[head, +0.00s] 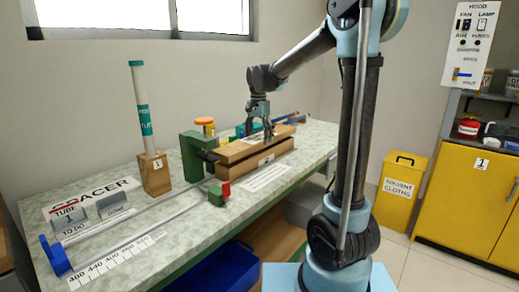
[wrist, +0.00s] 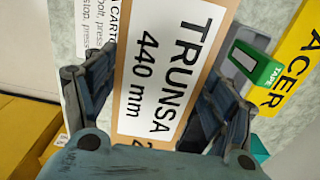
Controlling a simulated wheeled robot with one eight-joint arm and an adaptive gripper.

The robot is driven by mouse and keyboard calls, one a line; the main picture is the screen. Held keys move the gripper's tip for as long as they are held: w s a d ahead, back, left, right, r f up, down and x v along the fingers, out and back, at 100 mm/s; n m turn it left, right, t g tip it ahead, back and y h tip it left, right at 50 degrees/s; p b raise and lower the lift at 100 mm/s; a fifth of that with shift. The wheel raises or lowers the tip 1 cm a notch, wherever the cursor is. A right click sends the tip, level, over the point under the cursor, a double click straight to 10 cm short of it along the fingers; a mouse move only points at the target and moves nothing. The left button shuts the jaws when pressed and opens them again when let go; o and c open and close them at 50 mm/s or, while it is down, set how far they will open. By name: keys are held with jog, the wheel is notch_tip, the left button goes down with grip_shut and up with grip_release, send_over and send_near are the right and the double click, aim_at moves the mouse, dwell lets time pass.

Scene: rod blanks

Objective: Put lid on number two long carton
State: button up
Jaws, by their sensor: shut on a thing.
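A long brown cardboard lid (head: 234,152) with a white label reading "TRUNSA 440 mm" and a partly hidden 2 lies between my fingers; it fills the middle of the wrist view (wrist: 150,75). My gripper (head: 268,139) points down and is shut across the lid's long sides, one finger on each side in the wrist view (wrist: 162,70). The long brown carton (head: 258,167) is on the bench directly below the lid. A dark gap shows between the lid and carton in the head view; I cannot tell whether they touch. The carton's inside is hidden.
A green clamp block (head: 196,157) stands just left of the carton. A wooden holder with an upright tube (head: 156,172) stands farther left. A printed card (head: 265,178) lies in front of the carton. A green tape box (wrist: 257,65) shows beside the lid.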

jog(key=shift+f, duration=2.3)
jog(key=o, duration=1)
